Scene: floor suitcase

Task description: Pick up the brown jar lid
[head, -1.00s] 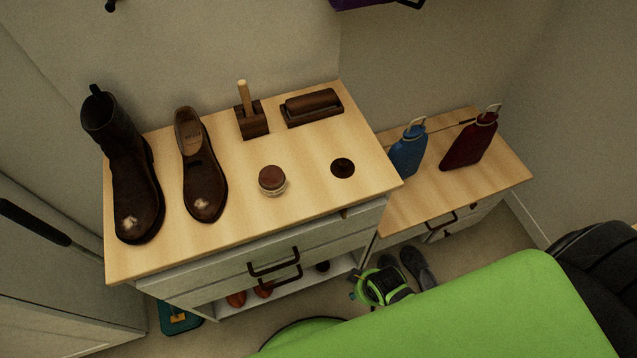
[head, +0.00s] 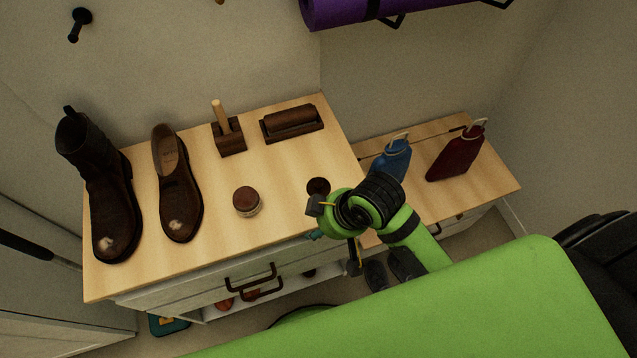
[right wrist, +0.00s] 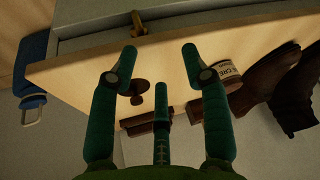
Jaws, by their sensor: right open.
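The brown jar lid (head: 318,186) is a small dark round disc lying near the right end of the wooden cabinet top (head: 290,165). In the head view my right gripper (head: 313,235) is at the cabinet's front edge, just nearer than the lid, and its wrist covers part of that area. In the right wrist view my right gripper (right wrist: 160,52) is open and empty, with teal fingers spread. The lid (right wrist: 137,88) shows there beside the left finger, partly hidden by it; I see no contact. My left gripper is not in view.
A jar with a brown top (head: 246,201) stands left of the lid. A boot (head: 108,205), a shoe (head: 176,185), a wooden-handled brush (head: 228,135) and a dark roller-like item (head: 292,123) stand around it. Blue (head: 391,160) and red (head: 456,153) flasks stand on the lower cabinet.

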